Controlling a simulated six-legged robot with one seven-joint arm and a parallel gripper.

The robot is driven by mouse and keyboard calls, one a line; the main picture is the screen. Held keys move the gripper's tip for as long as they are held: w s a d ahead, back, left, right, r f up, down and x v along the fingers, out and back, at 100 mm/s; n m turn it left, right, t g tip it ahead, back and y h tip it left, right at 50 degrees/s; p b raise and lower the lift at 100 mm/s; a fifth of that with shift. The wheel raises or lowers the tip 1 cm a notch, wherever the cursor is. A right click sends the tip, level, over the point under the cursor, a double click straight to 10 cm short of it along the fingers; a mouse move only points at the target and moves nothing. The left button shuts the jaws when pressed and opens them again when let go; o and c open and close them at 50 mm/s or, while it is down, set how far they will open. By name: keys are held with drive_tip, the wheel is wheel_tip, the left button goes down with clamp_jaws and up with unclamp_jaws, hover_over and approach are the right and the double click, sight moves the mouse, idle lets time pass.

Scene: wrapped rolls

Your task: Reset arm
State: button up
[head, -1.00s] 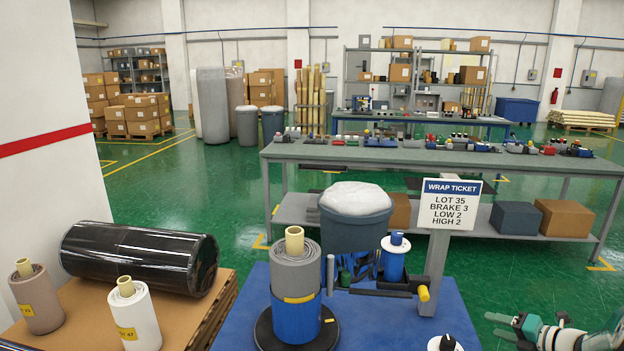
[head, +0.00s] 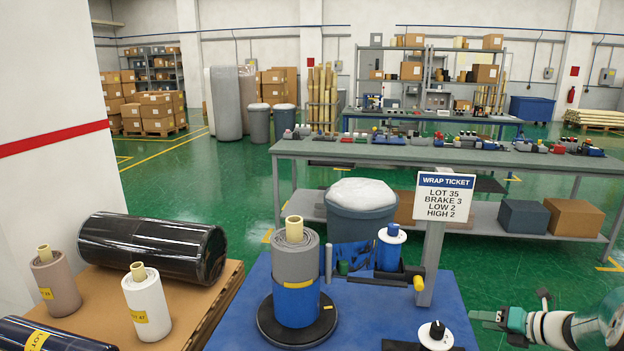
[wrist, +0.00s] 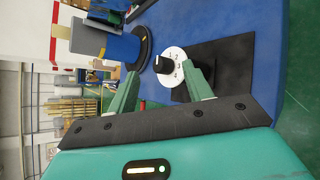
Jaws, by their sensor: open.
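My gripper (head: 490,318) is at the lower right of the head view, out beside the right edge of the blue table. In the wrist view its two green fingers (wrist: 160,92) stand apart with nothing between them. Beyond the fingertips is a white dial with a black knob (wrist: 168,65). The dial also shows in the head view (head: 436,334), left of my gripper and apart from it. A grey roll with a blue lower part (head: 295,275) stands upright on a round black base on the blue table (head: 235,315).
A sign reading LOT 35, BRAKE 3, LOW 2, HIGH 2 (head: 444,196) stands on a grey post. A blue-and-white spool (head: 390,248) is behind the roll. Black, white and brown rolls lie or stand on cardboard (head: 195,310) at left. A long workbench (head: 400,156) crosses behind.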

drive_tip(key=s+a+r+n+g, duration=0.2)
drive_tip(key=a+r+n, duration=0.1)
drive_tip(key=a+n, duration=0.35)
drive_tip(key=s+a+r+n+g+h, duration=0.1)
drive_tip(key=s+a+r+n+g, duration=0.15)
drive_tip(key=a+n, duration=0.4)
drive_tip(key=s+a+r+n+g, duration=0.1)
drive_tip(key=s+a+r+n, duration=0.25)
drive_tip(key=a, duration=0.55)
drive_tip(key=s+a+r+n+h, duration=0.2)
drive_tip(key=s+a+n, duration=0.2)
drive_tip(key=s+n, duration=0.4)
drive_tip(key=s+a+r+n+h, duration=0.2)
drive_tip(key=s+n, duration=0.6)
drive_tip(key=n, duration=0.6)
drive_tip(key=a+t+h, duration=0.1)
drive_tip(key=a, duration=0.1)
drive_tip(key=shift+s+a+r+h, duration=0.2)
drive_tip(key=shift+a+h, duration=0.1)
drive_tip(key=shift+a, duration=0.1)
